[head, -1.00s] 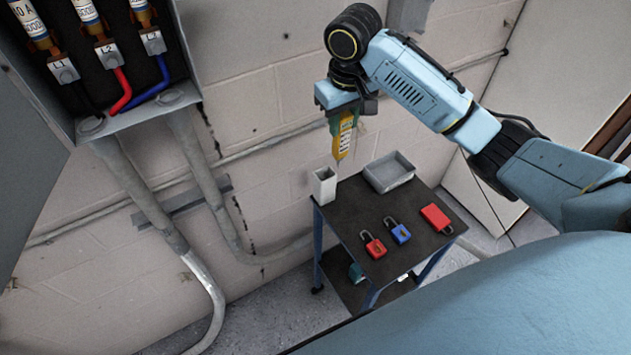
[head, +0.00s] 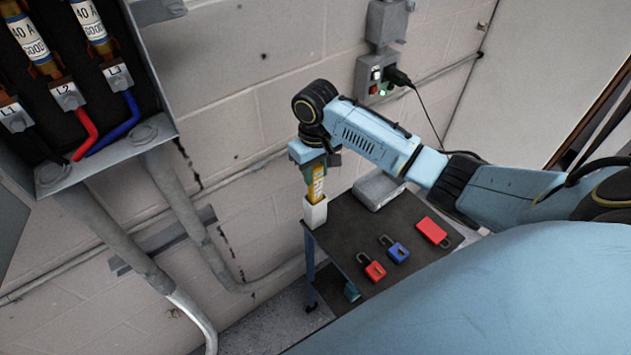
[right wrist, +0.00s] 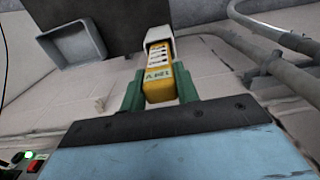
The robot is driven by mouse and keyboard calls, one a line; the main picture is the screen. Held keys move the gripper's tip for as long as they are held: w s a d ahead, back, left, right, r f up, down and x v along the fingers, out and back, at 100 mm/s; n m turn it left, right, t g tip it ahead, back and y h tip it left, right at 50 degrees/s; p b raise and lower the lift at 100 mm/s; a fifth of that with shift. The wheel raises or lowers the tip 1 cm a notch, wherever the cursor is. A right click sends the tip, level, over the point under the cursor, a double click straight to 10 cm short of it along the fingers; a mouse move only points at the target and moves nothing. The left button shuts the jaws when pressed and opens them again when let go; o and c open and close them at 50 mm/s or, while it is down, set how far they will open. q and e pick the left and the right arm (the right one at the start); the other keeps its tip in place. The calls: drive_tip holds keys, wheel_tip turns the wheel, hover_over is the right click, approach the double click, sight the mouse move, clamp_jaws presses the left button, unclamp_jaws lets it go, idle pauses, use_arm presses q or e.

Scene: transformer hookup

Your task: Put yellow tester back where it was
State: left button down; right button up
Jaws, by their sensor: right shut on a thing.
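The yellow tester (head: 316,184) is upright in the head view, with its lower end inside the white holder (head: 315,214) at the cart's far left corner. My right gripper (head: 318,168) is shut on the tester's upper part from above. In the right wrist view the green fingers of my right gripper (right wrist: 160,92) flank the tester (right wrist: 159,79), and its far end goes into the white holder (right wrist: 158,36). How deep the tester sits is hidden by the holder's walls. My left gripper is in neither view.
A fuse cabinet (head: 110,165) and grey conduits (head: 170,210) stand left. A wall outlet (head: 378,75) is behind.

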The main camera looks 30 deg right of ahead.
sight(315, 182)
drive_tip(key=shift+f, duration=0.35)
wheel_tip(315, 182, down, 3)
drive_tip(key=shift+f, duration=0.3)
drive_tip(key=o, duration=1)
drive_tip(key=shift+c, duration=0.2)
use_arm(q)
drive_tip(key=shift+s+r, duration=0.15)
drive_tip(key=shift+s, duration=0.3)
use_arm(e)
drive_tip(key=shift+r, duration=0.15)
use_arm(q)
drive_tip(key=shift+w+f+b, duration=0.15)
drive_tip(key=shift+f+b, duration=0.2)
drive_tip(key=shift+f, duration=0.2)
use_arm(e)
wheel_tip(315, 182, up, 12)
drive_tip(key=shift+f, duration=0.1)
